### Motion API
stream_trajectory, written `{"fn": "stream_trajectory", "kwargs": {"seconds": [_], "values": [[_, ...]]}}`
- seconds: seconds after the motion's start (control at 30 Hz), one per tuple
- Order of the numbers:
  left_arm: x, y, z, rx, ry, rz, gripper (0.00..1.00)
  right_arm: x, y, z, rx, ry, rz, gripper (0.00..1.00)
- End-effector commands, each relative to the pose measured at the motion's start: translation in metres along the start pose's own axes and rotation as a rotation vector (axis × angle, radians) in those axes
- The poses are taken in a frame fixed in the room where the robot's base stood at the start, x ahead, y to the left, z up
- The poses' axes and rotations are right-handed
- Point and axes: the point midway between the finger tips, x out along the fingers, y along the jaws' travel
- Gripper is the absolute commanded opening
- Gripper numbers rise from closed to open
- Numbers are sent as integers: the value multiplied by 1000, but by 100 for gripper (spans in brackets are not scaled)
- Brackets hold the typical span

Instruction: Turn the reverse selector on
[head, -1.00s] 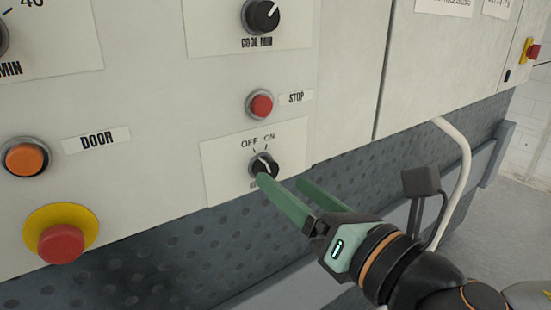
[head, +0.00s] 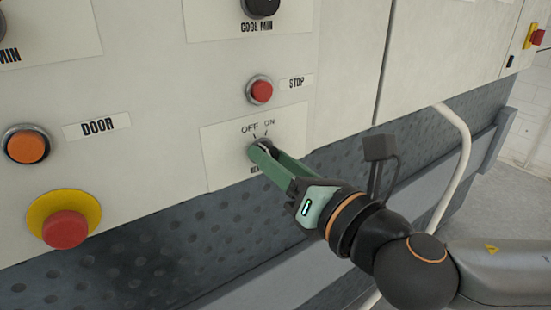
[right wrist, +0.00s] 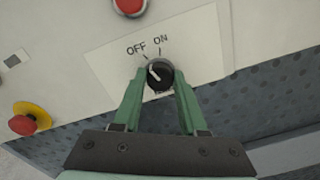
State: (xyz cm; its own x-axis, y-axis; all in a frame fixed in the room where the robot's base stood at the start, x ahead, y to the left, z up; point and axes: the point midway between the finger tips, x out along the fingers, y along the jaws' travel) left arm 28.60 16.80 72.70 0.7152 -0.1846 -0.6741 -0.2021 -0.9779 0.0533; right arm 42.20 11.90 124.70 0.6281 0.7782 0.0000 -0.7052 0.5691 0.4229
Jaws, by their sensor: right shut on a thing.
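The reverse selector (right wrist: 158,76) is a round black knob with a white pointer line, on a pale plate marked OFF and ON. In the right wrist view its pointer leans up and left, toward the OFF mark. My right gripper (right wrist: 160,80) has its green fingers on both sides of the knob and is shut on it. In the head view the right gripper (head: 266,155) comes in from the lower right and covers most of the selector (head: 262,143) and part of the label below it. My left gripper is not in view.
A red STOP button (head: 260,90) sits just above the selector plate, and the COOL MIN knob (head: 262,6) is higher up. An orange DOOR button (head: 27,146) and a red emergency button (head: 66,228) on a yellow base are at left. A pale pipe (head: 463,160) runs at right.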

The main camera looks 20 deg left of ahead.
Motion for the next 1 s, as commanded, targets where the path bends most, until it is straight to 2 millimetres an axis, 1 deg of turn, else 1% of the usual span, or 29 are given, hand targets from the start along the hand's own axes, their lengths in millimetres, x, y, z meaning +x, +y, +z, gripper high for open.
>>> {"fn": "stream_trajectory", "kwargs": {"seconds": [0.03,0.3,0.67,0.87,1.0], "values": [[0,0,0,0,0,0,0,0,0,0,0,0,-1,30],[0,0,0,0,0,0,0,0,0,0,0,0,-1,0],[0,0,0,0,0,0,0,0,-1,0,22,0,-2,0],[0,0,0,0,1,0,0,0,0,0,113,2,-3,0],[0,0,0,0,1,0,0,0,-1,0,215,3,-3,0]]}}
